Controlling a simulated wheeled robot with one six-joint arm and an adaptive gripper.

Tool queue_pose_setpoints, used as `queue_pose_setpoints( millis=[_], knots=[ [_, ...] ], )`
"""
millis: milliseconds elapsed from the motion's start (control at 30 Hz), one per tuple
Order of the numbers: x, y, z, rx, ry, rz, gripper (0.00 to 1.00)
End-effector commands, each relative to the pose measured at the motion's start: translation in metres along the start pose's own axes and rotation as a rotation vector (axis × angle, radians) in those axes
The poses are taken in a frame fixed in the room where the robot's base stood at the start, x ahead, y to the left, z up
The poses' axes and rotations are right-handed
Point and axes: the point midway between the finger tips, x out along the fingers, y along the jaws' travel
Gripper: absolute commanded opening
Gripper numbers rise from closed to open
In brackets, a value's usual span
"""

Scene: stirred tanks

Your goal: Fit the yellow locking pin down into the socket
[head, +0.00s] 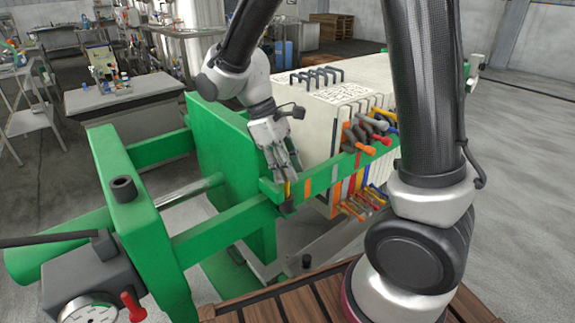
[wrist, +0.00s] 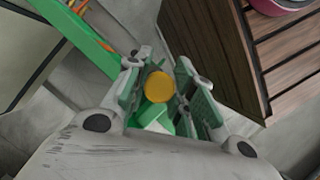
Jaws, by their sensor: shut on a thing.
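The yellow locking pin shows in the wrist view as a round yellow-orange head (wrist: 159,87) between the two fingers of my gripper (wrist: 160,80). My gripper (head: 285,186) is shut on it, and only a thin yellow sliver of the pin (head: 287,190) shows in the head view. The gripper points down over the near green rail of the press. A small dark block (head: 286,208) lies just under the fingertips at the rail; it may be the socket, but its opening is hidden. I cannot tell whether the pin's lower end touches it.
The green press frame (head: 228,150) stands behind the gripper, with pale plates and several coloured handles (head: 368,130) to its right. A wooden platform (head: 290,305) is in front. A gauge (head: 88,310) and red lever (head: 132,307) are at lower left. Open floor (head: 520,180) lies right.

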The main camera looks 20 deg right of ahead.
Motion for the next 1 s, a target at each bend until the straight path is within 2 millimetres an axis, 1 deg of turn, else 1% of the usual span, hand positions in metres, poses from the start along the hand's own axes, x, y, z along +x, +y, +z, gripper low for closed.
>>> queue_pose_setpoints(
  millis=[100,133,233,267,567,667,767,1000],
  knots=[
    [0.003,0.0,-0.001,0.0,-0.001,0.0,0.01],
    [0.003,0.0,-0.001,0.0,0.0,0.0,0.28],
    [0.003,0.0,-0.001,0.0,-0.001,0.0,0.46],
    [0.003,0.0,-0.001,0.0,-0.001,0.0,0.49],
    [0.002,0.0,-0.001,0.0,-0.001,0.0,0.49],
    [-0.005,0.0,-0.001,0.0,0.001,0.001,0.49],
    [-0.021,0.0,-0.002,0.0,0.003,0.001,0.49],
    [-0.076,0.0,-0.002,0.0,0.004,0.001,0.49]
  ],
)
